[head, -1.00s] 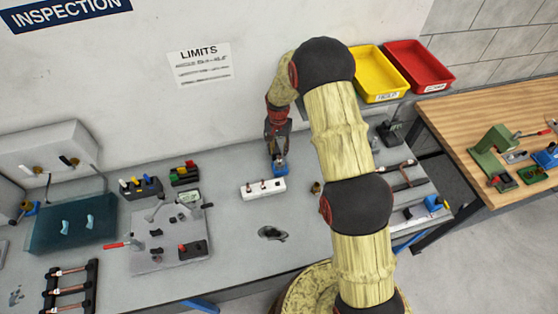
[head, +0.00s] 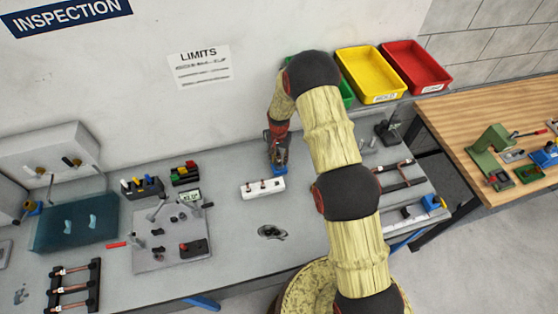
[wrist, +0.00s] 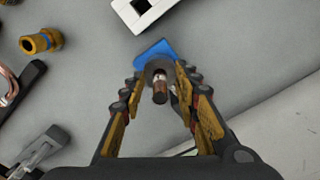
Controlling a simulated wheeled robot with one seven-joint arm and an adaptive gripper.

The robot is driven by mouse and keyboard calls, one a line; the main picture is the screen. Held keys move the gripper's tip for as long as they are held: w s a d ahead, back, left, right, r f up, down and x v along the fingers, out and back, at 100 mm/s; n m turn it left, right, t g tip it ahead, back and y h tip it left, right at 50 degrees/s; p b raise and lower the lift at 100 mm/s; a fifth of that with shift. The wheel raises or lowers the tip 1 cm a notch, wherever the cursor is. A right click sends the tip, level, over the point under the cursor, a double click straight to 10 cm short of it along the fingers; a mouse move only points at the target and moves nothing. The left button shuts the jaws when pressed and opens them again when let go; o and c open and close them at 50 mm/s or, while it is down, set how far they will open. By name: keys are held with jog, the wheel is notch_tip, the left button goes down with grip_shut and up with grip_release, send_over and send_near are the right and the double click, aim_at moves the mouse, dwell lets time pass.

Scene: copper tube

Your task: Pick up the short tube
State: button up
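A short copper-brown tube (wrist: 160,88) shows nearly end-on in the wrist view, with a pale band around it. It stands at a grey round piece on a blue base (wrist: 152,51). My gripper (wrist: 160,80) is open, with one finger to the left and one to the right of the tube. Gaps show between the tube and both fingers. In the head view my gripper (head: 277,155) points down at the blue base (head: 279,169) near the back of the bench; the tube cannot be made out there.
A white block (head: 262,189) lies just in front of the blue base. A brass fitting (wrist: 41,41) lies left in the wrist view. A fixture plate (head: 170,240) stands left on the bench. Yellow (head: 370,75) and red (head: 415,66) bins stand back right.

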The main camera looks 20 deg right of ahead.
jog(key=shift+c, duration=1.2)
grip_shut()
